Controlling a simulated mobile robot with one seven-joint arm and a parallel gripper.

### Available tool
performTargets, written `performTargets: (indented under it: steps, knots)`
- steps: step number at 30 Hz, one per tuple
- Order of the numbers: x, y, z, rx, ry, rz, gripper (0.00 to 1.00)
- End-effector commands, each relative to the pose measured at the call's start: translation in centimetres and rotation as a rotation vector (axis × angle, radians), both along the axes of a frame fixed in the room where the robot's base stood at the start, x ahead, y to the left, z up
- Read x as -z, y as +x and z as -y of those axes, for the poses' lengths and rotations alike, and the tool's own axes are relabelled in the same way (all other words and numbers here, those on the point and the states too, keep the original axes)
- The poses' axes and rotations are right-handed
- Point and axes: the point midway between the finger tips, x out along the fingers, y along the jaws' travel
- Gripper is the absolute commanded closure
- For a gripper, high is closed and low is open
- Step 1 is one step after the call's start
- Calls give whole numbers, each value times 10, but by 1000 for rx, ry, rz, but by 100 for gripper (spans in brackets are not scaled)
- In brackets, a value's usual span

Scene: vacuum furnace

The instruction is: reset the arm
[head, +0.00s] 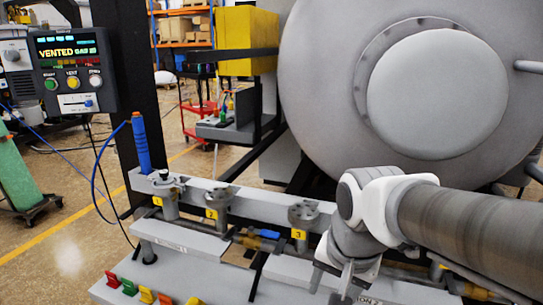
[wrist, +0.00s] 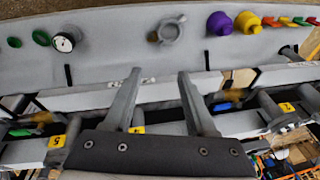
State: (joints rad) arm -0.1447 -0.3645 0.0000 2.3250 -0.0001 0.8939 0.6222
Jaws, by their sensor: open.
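My gripper (wrist: 159,74) is open in the wrist view, its two grey fingers apart with nothing between them. In the head view my gripper (head: 342,285) points down at the lower middle, over the grey bench, and is partly cut off by the bottom edge. My arm reaches in from the right, in front of the furnace. In the wrist view a grey ring fitting (wrist: 170,31) lies on the grey shelf (wrist: 120,40) beyond the fingertips, apart from them.
The furnace door (head: 330,70) fills the upper right. Numbered posts, including post 3 (head: 303,215), stand on the rail left of my wrist. A control panel (head: 75,70) reads VENTED. The wrist view shows a gauge (wrist: 65,41) and a purple knob (wrist: 220,23).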

Motion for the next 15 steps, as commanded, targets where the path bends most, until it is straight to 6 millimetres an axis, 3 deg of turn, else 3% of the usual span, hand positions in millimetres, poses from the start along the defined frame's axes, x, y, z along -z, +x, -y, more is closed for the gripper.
performTargets:
  steps: [4,13,15]
  knots:
    - [-16,-27,20,-167,-68,96,43]
    - [-29,-68,44,-437,-230,224,43]
    - [-55,-66,43,-436,-223,214,43]
